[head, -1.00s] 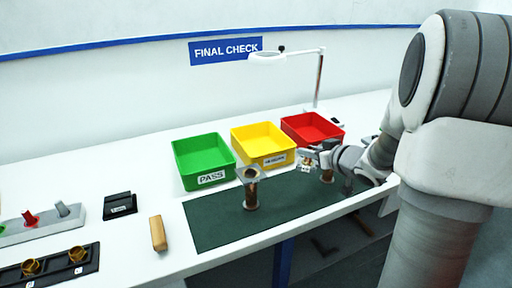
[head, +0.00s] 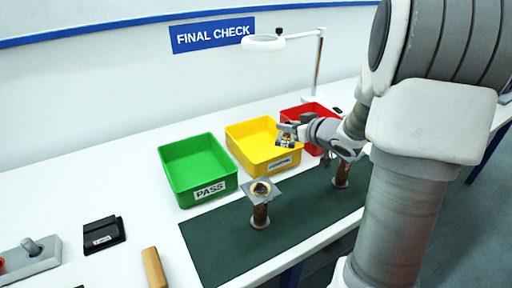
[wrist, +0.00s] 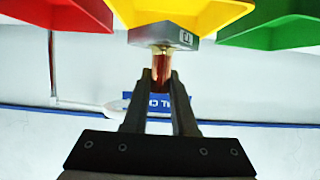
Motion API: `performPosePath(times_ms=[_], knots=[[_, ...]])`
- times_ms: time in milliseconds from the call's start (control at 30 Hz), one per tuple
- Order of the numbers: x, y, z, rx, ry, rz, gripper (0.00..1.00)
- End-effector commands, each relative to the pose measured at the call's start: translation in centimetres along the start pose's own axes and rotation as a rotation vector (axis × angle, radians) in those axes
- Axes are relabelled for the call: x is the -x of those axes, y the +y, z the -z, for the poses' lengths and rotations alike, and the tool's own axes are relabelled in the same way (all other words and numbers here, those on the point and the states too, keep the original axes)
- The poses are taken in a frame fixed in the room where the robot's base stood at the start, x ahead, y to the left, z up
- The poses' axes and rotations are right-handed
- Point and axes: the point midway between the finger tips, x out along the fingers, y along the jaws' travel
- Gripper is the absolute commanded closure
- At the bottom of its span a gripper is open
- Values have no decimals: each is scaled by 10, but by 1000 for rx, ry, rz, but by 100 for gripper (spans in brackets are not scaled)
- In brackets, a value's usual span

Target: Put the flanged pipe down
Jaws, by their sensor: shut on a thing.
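My gripper (head: 292,134) is shut on a flanged pipe (head: 286,142). In the wrist view, the fingers (wrist: 161,85) close around its copper-coloured tube (wrist: 161,66), with a grey square flange (wrist: 150,36) at the end away from the palm. The pipe is held in the air by the front right of the yellow bin (head: 238,138). A second flanged pipe (head: 261,212) stands upright on the dark green mat (head: 222,252), its square flange on top. Another copper-coloured pipe (head: 341,174) stands on the mat below my arm, its top partly hidden.
A green bin (head: 188,178) marked PASS and a red bin (head: 302,110) flank the yellow one. A lamp (head: 262,42) overhangs the back. A black block (head: 103,236) and a tan handle-like piece (head: 153,268) lie to the left. The mat is clear around the standing pipes.

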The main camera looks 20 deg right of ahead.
Motion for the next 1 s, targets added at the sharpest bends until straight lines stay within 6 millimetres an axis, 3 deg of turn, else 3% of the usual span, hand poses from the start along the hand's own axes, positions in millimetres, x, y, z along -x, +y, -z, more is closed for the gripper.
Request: performPosePath(times_ms=[167, 267, 700, 1000], knots=[[-2, 0, 0, 1, 3, 0, 100], [-16, -2, -3, 0, 3, 3, 100], [-118, -12, -18, 2, 2, 3, 100], [-138, -13, -26, 0, 2, 1, 100]])
